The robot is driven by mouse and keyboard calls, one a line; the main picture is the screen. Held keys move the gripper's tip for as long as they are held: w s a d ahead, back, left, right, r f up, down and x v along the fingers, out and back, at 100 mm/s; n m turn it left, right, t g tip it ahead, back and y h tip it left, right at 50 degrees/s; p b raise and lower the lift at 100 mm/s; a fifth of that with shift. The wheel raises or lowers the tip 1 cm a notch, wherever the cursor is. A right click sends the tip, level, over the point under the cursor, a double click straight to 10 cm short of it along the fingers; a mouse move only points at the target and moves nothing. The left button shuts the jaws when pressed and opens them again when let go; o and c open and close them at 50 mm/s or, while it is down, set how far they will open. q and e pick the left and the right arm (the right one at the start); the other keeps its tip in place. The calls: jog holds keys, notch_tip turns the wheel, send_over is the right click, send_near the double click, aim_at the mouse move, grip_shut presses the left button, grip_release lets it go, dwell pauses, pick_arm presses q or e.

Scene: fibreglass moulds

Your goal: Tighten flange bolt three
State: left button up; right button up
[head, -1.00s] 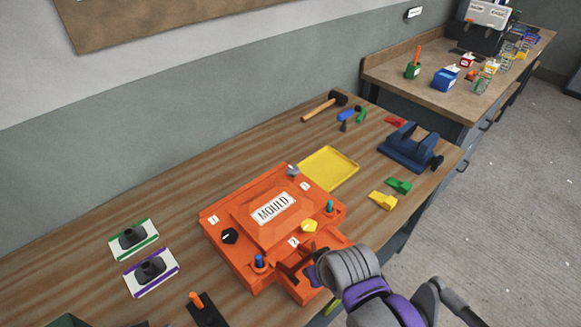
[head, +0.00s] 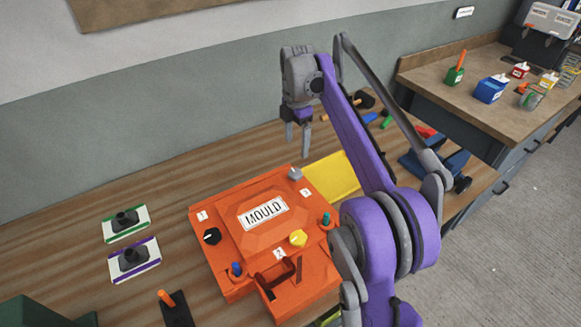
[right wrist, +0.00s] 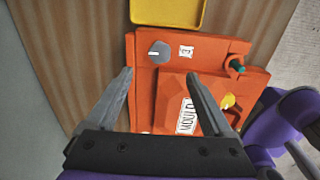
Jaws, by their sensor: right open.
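The orange mould (head: 222,262) lies on the bench with its MOULD plate facing up. The grey flange bolt (head: 295,173) sits at its far corner; in the right wrist view this bolt (right wrist: 159,52) has a white mark on its head and is next to a label "3" (right wrist: 186,51). My right gripper (head: 298,145) is open and empty, pointing down above that far corner. In the right wrist view its fingertips (right wrist: 159,75) are spread, with the bolt just beyond the gap between them and apart from both. My left gripper is not in view.
Black (head: 212,236), blue (head: 236,269), yellow (head: 298,238) and teal (head: 326,219) bolts also sit on the mould. A yellow tray (head: 330,176) lies close behind it. My right arm hides part of the bench, including some of the blue vice (head: 455,165).

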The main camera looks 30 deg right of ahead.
aim_at(295, 172)
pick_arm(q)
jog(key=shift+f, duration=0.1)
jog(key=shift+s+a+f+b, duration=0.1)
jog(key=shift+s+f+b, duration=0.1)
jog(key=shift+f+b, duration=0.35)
pick_arm(e)
notch_tip(295, 172, down, 11)
jog(key=shift+a+r, duration=0.15)
jog(key=shift+c, duration=0.3)
grip_shut()
